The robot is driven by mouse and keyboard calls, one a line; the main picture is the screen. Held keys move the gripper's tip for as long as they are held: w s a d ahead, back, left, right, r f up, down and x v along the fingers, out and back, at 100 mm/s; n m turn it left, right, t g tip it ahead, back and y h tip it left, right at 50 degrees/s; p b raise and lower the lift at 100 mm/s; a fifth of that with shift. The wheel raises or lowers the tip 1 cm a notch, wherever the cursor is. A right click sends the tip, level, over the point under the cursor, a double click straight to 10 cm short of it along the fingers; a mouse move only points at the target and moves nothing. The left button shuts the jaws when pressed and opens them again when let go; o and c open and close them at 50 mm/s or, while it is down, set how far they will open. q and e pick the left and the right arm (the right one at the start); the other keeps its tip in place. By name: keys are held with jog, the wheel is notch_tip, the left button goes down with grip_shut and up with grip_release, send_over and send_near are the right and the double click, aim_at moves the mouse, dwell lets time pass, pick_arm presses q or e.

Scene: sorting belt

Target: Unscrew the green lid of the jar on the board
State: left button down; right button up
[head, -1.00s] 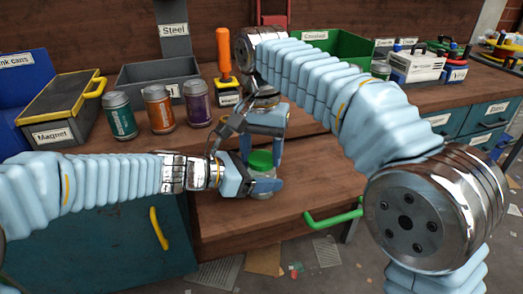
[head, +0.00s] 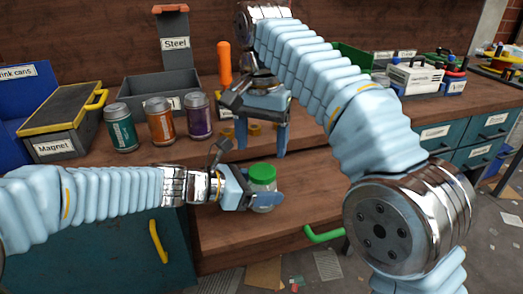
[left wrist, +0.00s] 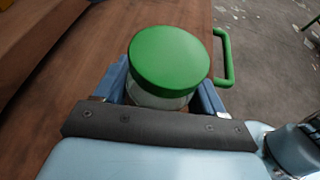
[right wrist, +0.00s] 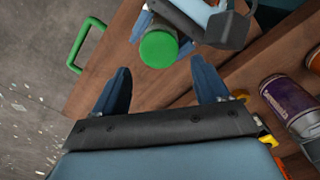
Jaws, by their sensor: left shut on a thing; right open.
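The clear jar (head: 264,206) stands on the wooden board (head: 225,232), with the green lid (head: 262,172) on top. My left gripper (head: 258,200) is shut around the jar's body below the lid. In the left wrist view the green lid (left wrist: 169,58) sits over the jar (left wrist: 155,99) between the blue fingers. Whether the lid is loose on its thread I cannot tell. My right gripper (head: 261,151) is open and empty, fingers pointing down, above and behind the lid. In the right wrist view the lid (right wrist: 158,49) lies beyond the open fingers, apart from them.
Teal (head: 122,129), orange (head: 158,119) and purple (head: 199,116) cans stand behind the left arm. An orange-handled tool (head: 224,64) stands near my right gripper. A green handle (head: 323,235) projects at the board's front.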

aim_at(262, 171)
jog(key=shift+d+r+m, duration=0.1)
jog(key=shift+r+m, duration=0.5)
jog(key=shift+r, duration=0.3)
jog(key=shift+f, duration=3.9)
jog(key=shift+c, duration=0.5)
pick_arm(q)
jog(key=shift+a, duration=0.1)
pick_arm(e)
jog(key=c, duration=0.7)
jog(key=o, duration=1)
jog(key=shift+r, duration=0.1)
